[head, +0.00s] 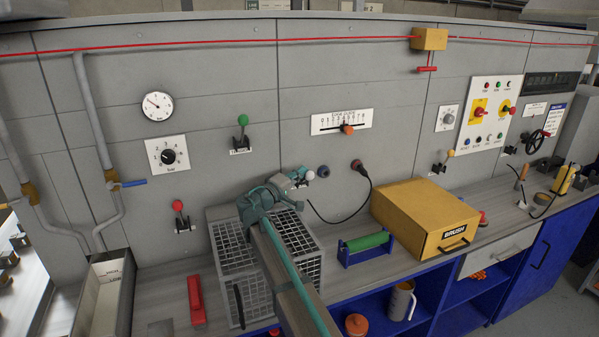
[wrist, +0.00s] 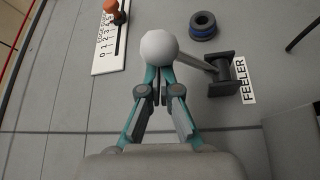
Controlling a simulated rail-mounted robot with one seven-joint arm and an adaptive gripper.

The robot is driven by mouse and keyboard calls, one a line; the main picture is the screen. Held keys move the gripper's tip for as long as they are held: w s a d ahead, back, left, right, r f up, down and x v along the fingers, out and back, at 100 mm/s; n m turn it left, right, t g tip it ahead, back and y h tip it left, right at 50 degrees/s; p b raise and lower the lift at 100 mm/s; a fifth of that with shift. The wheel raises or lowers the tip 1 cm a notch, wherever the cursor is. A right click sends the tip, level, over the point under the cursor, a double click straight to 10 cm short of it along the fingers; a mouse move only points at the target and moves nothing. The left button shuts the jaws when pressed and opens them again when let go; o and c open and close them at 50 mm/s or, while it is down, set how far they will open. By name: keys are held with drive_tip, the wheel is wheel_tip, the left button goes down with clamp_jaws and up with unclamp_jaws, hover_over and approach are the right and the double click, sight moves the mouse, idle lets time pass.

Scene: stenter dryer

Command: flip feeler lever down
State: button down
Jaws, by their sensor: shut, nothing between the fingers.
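The feeler lever shows in the wrist view as a grey rod ending in a white ball knob (wrist: 160,47). Its dark mount (wrist: 222,76) sits on the panel beside a label reading FEELER. The rod points towards the slider scale, which is up the panel, and stands out from it. In the head view the white knob (head: 310,175) shows at the tip of my gripper (head: 299,182), which hides the mount. My gripper (wrist: 160,78) is shut and empty, its fingertips right at the knob. I cannot tell whether they touch.
A slider scale with an orange knob (head: 347,129) is above the lever. Below stand a wire-mesh box (head: 235,262), a green roller (head: 366,241) and a yellow brush box (head: 410,205).

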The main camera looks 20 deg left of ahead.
drive_tip(key=shift+f, duration=0.1)
drive_tip(key=s+d+f+b, duration=0.1)
drive_tip(key=b, duration=0.4)
drive_tip(key=shift+f, duration=0.2)
drive_tip(key=v, duration=1.2)
drive_tip(key=shift+s+r, duration=0.1)
idle(0.3)
